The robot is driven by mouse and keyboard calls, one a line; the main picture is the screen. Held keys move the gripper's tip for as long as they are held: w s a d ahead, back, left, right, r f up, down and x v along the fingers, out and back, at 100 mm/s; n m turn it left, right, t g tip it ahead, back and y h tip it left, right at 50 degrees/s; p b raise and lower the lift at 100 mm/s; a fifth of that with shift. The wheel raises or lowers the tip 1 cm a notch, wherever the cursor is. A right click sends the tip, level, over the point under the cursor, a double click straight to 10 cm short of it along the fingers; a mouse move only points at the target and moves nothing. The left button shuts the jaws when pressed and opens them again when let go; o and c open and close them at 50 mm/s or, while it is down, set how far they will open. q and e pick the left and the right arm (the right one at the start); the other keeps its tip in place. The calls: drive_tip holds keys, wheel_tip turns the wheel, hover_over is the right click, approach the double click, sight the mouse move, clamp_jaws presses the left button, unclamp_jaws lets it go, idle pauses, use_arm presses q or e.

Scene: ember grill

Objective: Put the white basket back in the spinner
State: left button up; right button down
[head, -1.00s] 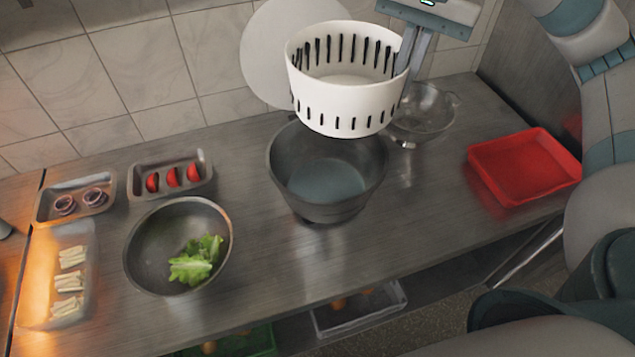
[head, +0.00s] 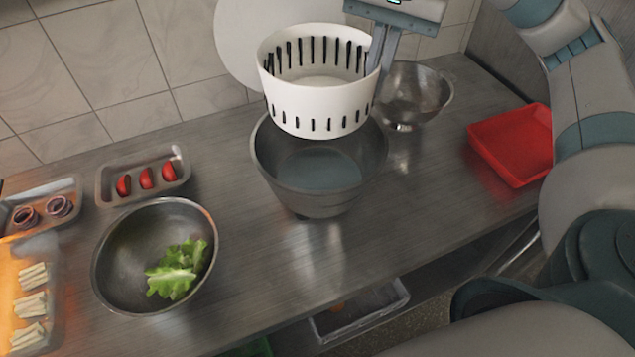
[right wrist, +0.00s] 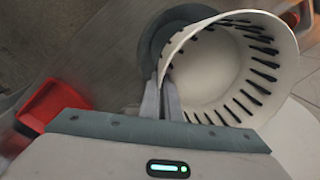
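The white slotted basket (head: 317,104) hangs upright above the dark grey spinner bowl (head: 318,186) in the head view, overlapping its back rim. My right gripper (head: 378,72) is shut on the basket's right wall. In the right wrist view, the fingers (right wrist: 170,98) pinch the rim of the basket (right wrist: 215,70), which looks empty. Part of the spinner bowl (right wrist: 160,40) shows behind the basket. From these views I cannot tell whether the basket's bottom is inside the bowl's rim. My left gripper is not in view.
A metal bowl with lettuce (head: 107,262) stands to the left. A tomato tray (head: 106,190) is behind it. A metal colander (head: 428,105) stands right of the basket, and a red tray (head: 490,148) farther right. A white round disc (head: 232,50) leans at the wall.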

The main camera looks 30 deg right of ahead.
idle(0.4)
wheel_tip(320, 180, down, 6)
drive_tip(key=shift+f+p, duration=0.15)
drive_tip(key=shift+p, duration=0.2)
drive_tip(key=shift+f, duration=0.1)
idle(0.4)
wheel_tip(320, 180, down, 4)
drive_tip(key=shift+r+p, duration=0.2)
drive_tip(key=shift+p, duration=0.25)
drive_tip(key=shift+f, duration=0.1)
